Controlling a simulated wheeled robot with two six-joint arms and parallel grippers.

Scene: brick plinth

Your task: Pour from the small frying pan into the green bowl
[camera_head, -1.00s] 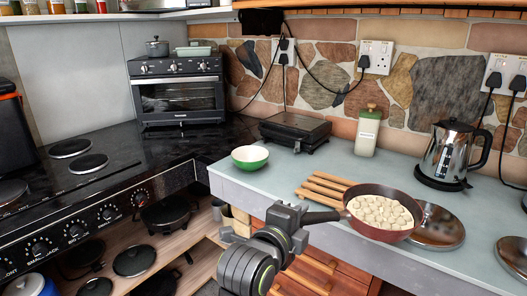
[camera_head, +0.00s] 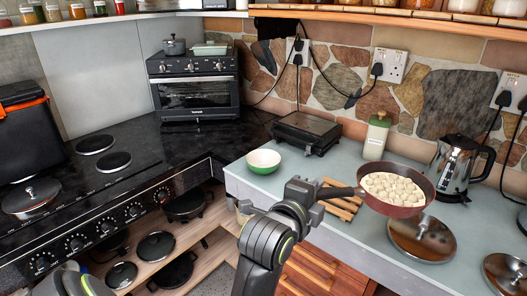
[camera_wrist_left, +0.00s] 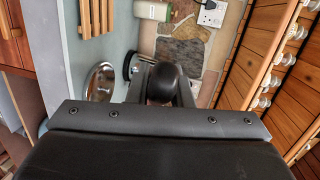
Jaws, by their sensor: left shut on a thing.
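The small frying pan (camera_head: 420,207) is red-brown outside and full of pale round pieces (camera_head: 397,188). My left gripper (camera_head: 318,192) is shut on its dark handle and holds the pan above the right part of the counter, about level. In the left wrist view the rounded end of the dark handle (camera_wrist_left: 163,82) shows between the jaws; the pan body is hidden there. The green bowl (camera_head: 263,164), white inside, stands on the counter to the left of the pan, behind my gripper and apart from it. My right gripper is not in view.
A wooden slatted rack (camera_head: 342,204) lies below the pan. Metal lids (camera_head: 422,240) lie at the right, near a kettle (camera_head: 455,170). A lidded jar (camera_head: 376,137) and a black grill (camera_head: 295,133) stand behind. Counter around the bowl is clear.

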